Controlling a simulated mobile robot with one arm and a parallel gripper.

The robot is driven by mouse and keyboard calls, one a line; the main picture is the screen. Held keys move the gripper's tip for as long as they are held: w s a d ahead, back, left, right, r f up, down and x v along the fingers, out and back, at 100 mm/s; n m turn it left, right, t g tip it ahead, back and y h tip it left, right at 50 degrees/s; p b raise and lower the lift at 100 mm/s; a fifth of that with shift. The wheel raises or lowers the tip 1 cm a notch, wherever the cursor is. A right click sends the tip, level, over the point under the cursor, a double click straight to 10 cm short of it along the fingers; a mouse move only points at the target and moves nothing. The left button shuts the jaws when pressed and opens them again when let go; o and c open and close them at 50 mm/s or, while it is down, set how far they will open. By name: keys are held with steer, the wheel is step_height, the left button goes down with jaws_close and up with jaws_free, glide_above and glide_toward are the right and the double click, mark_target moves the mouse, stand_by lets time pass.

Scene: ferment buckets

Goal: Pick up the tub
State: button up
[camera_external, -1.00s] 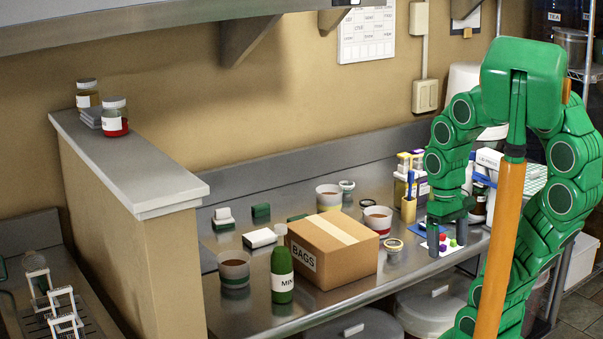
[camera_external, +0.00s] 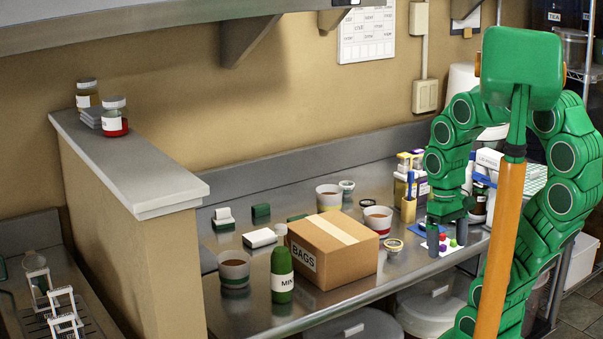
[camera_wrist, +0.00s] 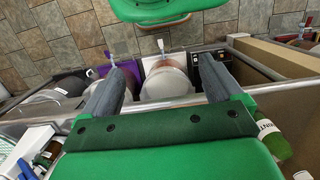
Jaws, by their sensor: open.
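Several small open tubs with dark contents stand on the steel counter in the external view: one with a green band (camera_external: 234,270) at the front left, one with a yellow band (camera_external: 329,198) at the back, and one with a red band (camera_external: 378,220) right of the box. I cannot tell which one is the tub meant. My gripper (camera_external: 448,242) is open and points down over the counter's right part, right of the red-banded tub and apart from it. In the wrist view, my gripper (camera_wrist: 163,92) has its fingers spread wide with nothing held between them.
A BAGS cardboard box (camera_external: 330,262) and green bottle (camera_external: 282,275) stand among the tubs. Small coloured cubes (camera_external: 443,238) lie by my fingers. A pen cup (camera_external: 409,210) stands close behind. Large lidded buckets (camera_external: 430,305) sit below the counter.

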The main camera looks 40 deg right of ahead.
steer(key=shift+o, duration=0.3)
steer(key=shift+r, duration=0.1)
steer(key=n+t, duration=0.2)
steer(key=n, duration=0.4)
glide_above(378, 219)
steer(key=w+d, duration=0.3)
steer(key=w, duration=0.1)
step_height(378, 219, down, 9)
steer(key=shift+s+f, duration=0.2)
steer(key=shift+f, duration=1.7)
steer(key=shift+s+f, duration=0.15)
steer(key=shift+f, duration=1.7)
steer(key=shift+c, duration=0.5)
steer(key=c, duration=0.8)
